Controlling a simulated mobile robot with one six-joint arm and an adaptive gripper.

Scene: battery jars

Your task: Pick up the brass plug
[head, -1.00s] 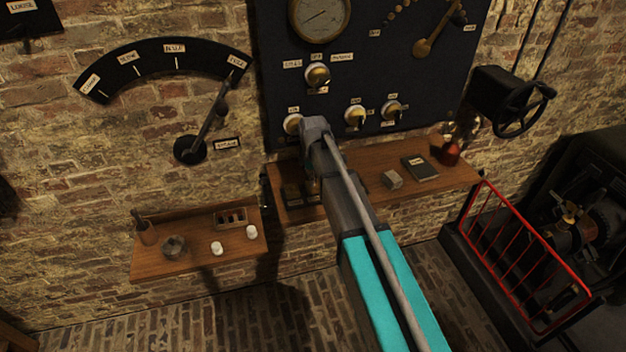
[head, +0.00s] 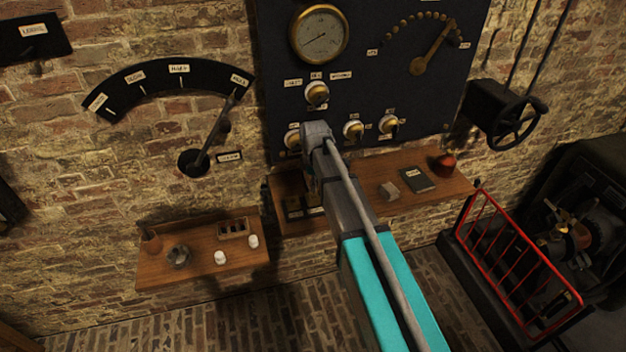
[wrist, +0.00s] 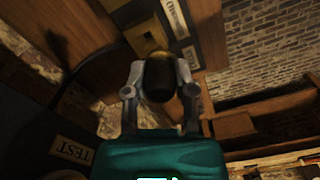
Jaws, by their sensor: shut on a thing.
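In the wrist view my gripper (wrist: 161,73) is closed around a dark, rounded piece with a brass-coloured glint at its far end, which I take as the brass plug (wrist: 160,82). One finger presses on each side of it. Beyond its far end is a dark wooden box with pale label plates (wrist: 178,18). I cannot tell whether the plug touches the box. In the head view my arm hides the gripper and the plug; the labelled box (head: 294,210) partly shows left of the arm on the right shelf.
A black switch panel (head: 375,85) with brass knobs stands behind the arm. The right shelf (head: 440,193) bears a grey block (head: 388,192), a dark book (head: 418,180) and a red vessel (head: 446,164). The left shelf (head: 200,275) holds small items. A red railing (head: 520,250) guards machinery at right.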

